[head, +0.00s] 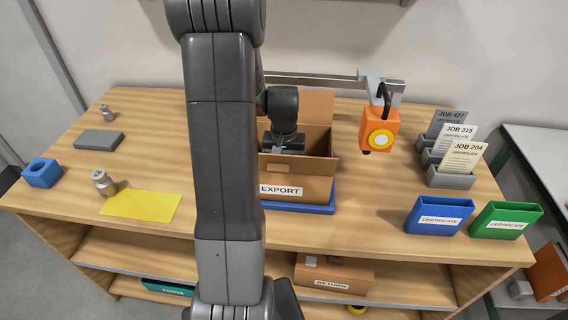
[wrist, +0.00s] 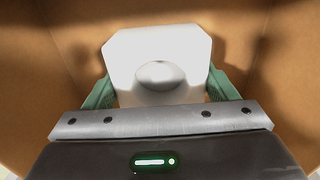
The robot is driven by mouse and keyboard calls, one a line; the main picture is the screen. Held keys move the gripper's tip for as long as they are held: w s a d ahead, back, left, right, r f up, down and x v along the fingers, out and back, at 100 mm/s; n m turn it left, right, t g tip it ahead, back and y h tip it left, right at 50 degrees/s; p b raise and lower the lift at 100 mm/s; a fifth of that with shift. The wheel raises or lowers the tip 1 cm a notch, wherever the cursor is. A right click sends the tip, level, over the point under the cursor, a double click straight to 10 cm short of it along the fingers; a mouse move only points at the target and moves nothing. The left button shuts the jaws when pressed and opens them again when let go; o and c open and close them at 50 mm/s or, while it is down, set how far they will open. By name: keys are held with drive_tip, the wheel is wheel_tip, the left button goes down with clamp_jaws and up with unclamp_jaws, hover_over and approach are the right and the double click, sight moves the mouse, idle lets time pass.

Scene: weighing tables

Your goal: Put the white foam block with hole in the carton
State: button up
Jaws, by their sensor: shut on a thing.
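The white foam block with a round hole (wrist: 122,44) shows in the wrist view between the green fingers of my gripper (wrist: 155,92). My gripper is shut on it. Brown carton walls surround the block in that view. In the head view the open carton marked EXPORT (head: 312,189) stands on a blue tray (head: 325,208). My gripper (head: 284,150) reaches down into the carton's opening there. The block is hidden in the head view. I cannot tell whether the block touches the carton's floor.
An orange hanging device (head: 379,130) is right of the carton. Certificate holders, blue (head: 438,216) and green (head: 503,221), stand at the right.

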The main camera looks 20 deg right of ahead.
drive_tip(key=shift+f, duration=0.15)
drive_tip(key=o, duration=0.9)
wheel_tip(320, 180, up, 12)
drive_tip(key=shift+r, duration=0.25)
